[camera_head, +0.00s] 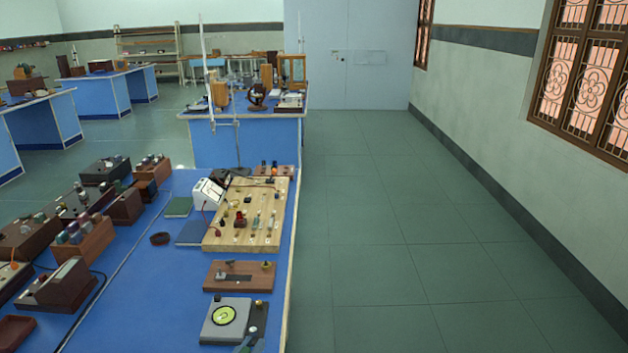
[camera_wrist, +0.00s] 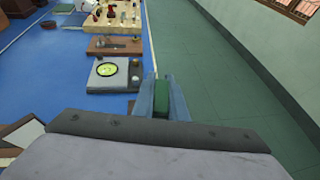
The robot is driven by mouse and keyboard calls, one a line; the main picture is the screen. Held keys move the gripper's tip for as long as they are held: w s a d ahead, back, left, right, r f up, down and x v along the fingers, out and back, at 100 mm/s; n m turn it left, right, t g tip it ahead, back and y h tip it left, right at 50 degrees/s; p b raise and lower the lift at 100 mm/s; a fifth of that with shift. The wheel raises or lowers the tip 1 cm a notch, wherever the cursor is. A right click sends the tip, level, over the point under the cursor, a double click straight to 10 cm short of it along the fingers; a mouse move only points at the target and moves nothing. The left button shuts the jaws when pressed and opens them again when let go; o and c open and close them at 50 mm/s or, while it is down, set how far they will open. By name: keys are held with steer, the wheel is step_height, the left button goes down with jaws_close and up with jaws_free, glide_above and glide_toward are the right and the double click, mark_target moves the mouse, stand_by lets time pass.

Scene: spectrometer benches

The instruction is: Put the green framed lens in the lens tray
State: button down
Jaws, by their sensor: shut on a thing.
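My gripper (camera_wrist: 161,98) is shut on a green block-like piece (camera_wrist: 162,104), seen between its two blue-grey fingers in the wrist view. It looks like the green framed lens, but its lens face is hidden. In the head view my fingertips (camera_head: 249,345) just show at the bottom edge, by the near right edge of the blue bench. A shallow dark brown tray (camera_head: 14,333) lies at the bottom left of the head view; I cannot tell if it is the lens tray. In the wrist view a brown-rimmed piece (camera_wrist: 20,134) shows at lower left, partly cut off.
A grey plate with a bright yellow-green disc (camera_head: 224,315) lies just beyond my fingertips. Past it are a brown board (camera_head: 239,276) and a wooden circuit board (camera_head: 247,236). Brown boxes (camera_head: 84,242) crowd the left. The middle of the blue bench (camera_head: 150,300) is clear.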

steer(key=d+f+m+g+h+b, duration=0.25)
steer(key=d+f, duration=0.35)
steer(key=d, duration=0.3)
steer(key=d+f+m+g+h+b, duration=0.1)
steer(key=d+f+m+h, duration=0.2)
steer(key=d+f, duration=0.45)
steer(key=d+f+m+g+h+b, duration=0.1)
steer(key=d+f+m+h, duration=0.25)
steer(key=d, duration=0.75)
step_height(320, 180, up, 23)
steer(key=y+p, duration=0.1)
steer(key=p, duration=2.2)
steer(key=shift+s+n+g, duration=0.35)
steer(key=shift+s+n, duration=0.05)
steer(key=shift+f, duration=0.15)
